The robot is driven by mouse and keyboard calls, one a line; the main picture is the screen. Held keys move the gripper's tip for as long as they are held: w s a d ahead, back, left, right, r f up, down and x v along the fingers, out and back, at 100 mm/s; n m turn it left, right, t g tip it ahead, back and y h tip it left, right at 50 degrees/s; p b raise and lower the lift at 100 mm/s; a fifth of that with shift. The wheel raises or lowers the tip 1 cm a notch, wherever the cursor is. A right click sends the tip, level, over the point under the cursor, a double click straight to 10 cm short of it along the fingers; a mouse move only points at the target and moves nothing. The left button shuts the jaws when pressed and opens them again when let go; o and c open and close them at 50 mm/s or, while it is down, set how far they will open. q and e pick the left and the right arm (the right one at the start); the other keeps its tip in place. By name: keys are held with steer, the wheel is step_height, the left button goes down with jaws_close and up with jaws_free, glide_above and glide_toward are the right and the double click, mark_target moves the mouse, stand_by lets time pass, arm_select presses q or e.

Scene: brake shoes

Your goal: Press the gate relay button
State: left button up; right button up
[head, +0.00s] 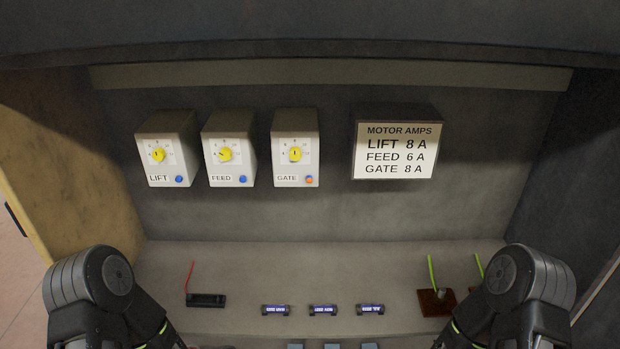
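The gate relay is a white box (295,148) labelled GATE, the right one of three on the back wall. It has a yellow dial (295,154) and a small orange-red button (309,180) at its lower right. The feed relay (229,150) and the lift relay (167,150) stand to its left, each with a yellow dial and a blue button. My arms show at the lower left and lower right corners, well below the relays. Both grippers are out of the picture, so their fingers cannot be seen.
A sign (395,150) on the wall lists motor amps: lift 8, feed 6, gate 8. On the shelf lie a black holder (206,300) with a red wire, three dark labelled cylinders (323,310) and a brown block (437,302) with a green wire. The wall below the relays is clear.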

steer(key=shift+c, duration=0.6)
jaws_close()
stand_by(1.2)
